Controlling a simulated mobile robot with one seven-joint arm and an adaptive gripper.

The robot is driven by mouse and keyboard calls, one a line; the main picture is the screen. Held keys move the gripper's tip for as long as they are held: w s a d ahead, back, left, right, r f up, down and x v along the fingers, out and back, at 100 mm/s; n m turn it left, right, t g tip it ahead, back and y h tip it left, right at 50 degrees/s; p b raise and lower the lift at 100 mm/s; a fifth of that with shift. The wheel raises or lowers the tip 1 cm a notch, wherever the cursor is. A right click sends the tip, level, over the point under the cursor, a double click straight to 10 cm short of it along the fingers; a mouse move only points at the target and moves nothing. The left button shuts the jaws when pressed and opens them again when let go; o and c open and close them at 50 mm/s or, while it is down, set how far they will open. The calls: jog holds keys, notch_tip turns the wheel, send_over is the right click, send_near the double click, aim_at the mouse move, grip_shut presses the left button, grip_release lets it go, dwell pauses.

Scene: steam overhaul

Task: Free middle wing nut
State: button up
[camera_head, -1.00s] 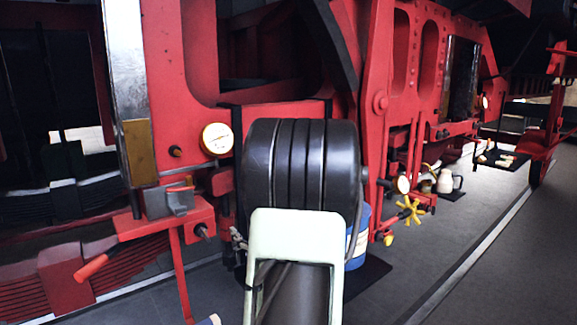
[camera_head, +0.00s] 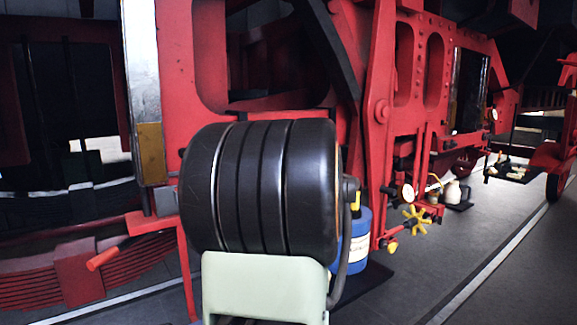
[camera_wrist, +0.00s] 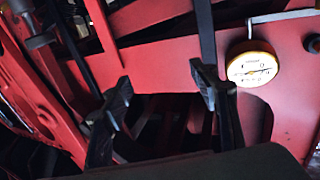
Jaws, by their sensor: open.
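My gripper (camera_wrist: 160,95) shows in the wrist view with its two black fingers apart and nothing between them. It faces the red machine frame, near a round pressure gauge (camera_wrist: 252,70) with a yellow rim. I cannot make out a wing nut in the wrist view. In the head view my dark arm covers the middle of the frame and hides what lies behind it, the gripper included. A yellow star-shaped handwheel (camera_head: 416,220) is on the red pipework to the right of my arm; I cannot tell any wing nut there.
A blue container (camera_head: 357,240) stands on a dark mat right behind my arm. A white jug (camera_head: 454,192) stands further back. The grey floor (camera_head: 500,265) at right is clear.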

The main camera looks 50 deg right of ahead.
jog(key=shift+s+d+r, duration=0.1)
jog(key=shift+s+r, duration=0.1)
jog(key=shift+r, duration=0.3)
jog(key=shift+s+d+r, duration=0.1)
jog(key=shift+s+r, duration=0.05)
jog(key=shift+r, duration=0.3)
